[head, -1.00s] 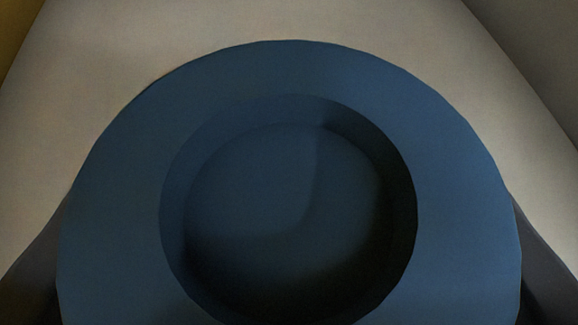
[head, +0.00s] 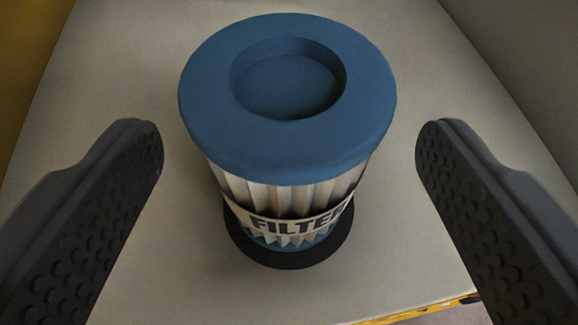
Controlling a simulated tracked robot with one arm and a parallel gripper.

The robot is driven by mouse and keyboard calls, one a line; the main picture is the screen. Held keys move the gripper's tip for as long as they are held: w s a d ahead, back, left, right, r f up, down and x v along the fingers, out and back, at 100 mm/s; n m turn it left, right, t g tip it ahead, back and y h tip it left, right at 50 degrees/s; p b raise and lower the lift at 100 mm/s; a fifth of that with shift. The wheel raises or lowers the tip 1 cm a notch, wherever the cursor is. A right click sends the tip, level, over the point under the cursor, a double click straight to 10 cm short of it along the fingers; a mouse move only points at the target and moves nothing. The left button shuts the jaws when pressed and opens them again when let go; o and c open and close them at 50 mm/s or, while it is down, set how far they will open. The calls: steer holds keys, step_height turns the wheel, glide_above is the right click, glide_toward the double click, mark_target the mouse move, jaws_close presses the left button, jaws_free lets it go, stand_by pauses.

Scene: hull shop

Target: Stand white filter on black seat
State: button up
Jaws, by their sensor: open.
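The white filter (head: 285,190) has a pleated white body, a broad blue top cap with a round recess, and a band reading "FILTER". It stands upright on the black seat (head: 290,258), a dark disc whose rim shows around the filter's lower end. The filter's blue bottom edge shows just above the seat; how it meets the seat at the back is hidden. My gripper (head: 290,150) is open, its two dark studded fingers wide apart on the left and right of the filter. Neither finger touches it.
The seat lies on a pale grey surface (head: 120,90) with bare room around it. A yellow wall (head: 30,50) stands at the left and a grey wall (head: 530,70) at the right. A yellow-and-black edge (head: 430,308) shows at the lower right.

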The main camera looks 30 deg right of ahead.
steer(key=b+v, duration=0.1)
steer(key=v, duration=0.6)
steer(key=shift+s+a, duration=0.1)
steer(key=s+d+r+n+t+y, duration=0.1)
steer(key=s+d+n+y, duration=0.1)
steer(key=s, duration=0.5)
steer(key=s+d+r+n+t+y, duration=0.1)
steer(key=s+d+n+t+y, duration=0.1)
steer(key=s, duration=0.6)
steer(key=shift+d+r+n+t+y, duration=0.3)
steer(key=shift+d+n+y, duration=0.2)
steer(key=shift+n+y, duration=0.45)
step_height(320, 180, down, 11)
steer(key=b, duration=1.1)
